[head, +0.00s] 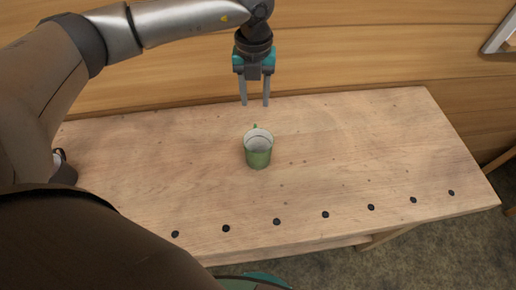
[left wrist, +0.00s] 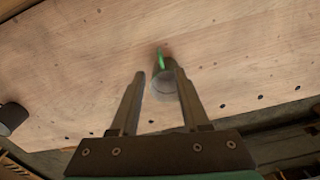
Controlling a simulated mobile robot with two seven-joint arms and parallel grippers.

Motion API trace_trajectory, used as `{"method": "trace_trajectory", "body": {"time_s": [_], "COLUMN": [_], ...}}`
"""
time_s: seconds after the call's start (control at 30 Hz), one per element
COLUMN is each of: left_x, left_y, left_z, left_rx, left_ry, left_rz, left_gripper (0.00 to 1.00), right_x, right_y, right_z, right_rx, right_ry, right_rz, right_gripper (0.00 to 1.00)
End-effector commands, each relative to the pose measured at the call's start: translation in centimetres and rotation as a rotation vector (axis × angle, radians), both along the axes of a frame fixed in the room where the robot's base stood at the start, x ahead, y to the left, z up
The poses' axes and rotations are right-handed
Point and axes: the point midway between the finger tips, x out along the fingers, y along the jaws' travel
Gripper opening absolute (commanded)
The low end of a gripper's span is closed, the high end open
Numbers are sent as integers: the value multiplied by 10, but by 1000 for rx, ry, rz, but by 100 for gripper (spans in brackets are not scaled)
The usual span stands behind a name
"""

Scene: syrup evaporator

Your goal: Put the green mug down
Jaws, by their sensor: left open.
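The green mug (head: 258,152) stands upright on the wooden bench top (head: 360,150), near its middle, with a pale inside and its handle toward the back. My left gripper (head: 255,104) is open and empty, behind and above the mug, with its fingers pointing down and apart from it. In the left wrist view, the mug (left wrist: 164,82) shows beyond the two spread fingertips (left wrist: 154,74), with its bright green handle at the top. My right gripper is not in view.
A row of several black dots (head: 277,222) runs along the bench's front edge. A dark cylindrical thing (left wrist: 12,118) shows at the left of the wrist view. A wooden wall (head: 360,45) stands behind the bench. The bench's right side is clear.

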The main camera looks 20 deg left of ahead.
Motion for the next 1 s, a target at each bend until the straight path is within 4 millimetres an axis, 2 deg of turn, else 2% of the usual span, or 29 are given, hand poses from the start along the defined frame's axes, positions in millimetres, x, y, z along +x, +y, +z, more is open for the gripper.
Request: {"method": "trace_trajectory", "body": {"time_s": [0.1,0.3,0.57,0.83,1.0], "left_x": [-1,0,0,1,2], "left_y": [0,0,0,1,1], "left_z": [-29,-64,-82,-121,-127], "left_rx": [1,0,1,0,0], "left_ry": [5,3,1,2,-1], "left_rz": [0,-2,-3,-3,-4], "left_gripper": [46,46,46,46,46], "right_x": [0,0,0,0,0], "right_y": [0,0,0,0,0], "right_z": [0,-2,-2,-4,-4], "right_rx": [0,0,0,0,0], "right_ry": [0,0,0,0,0], "right_rz": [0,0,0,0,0], "right_gripper": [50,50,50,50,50]}}
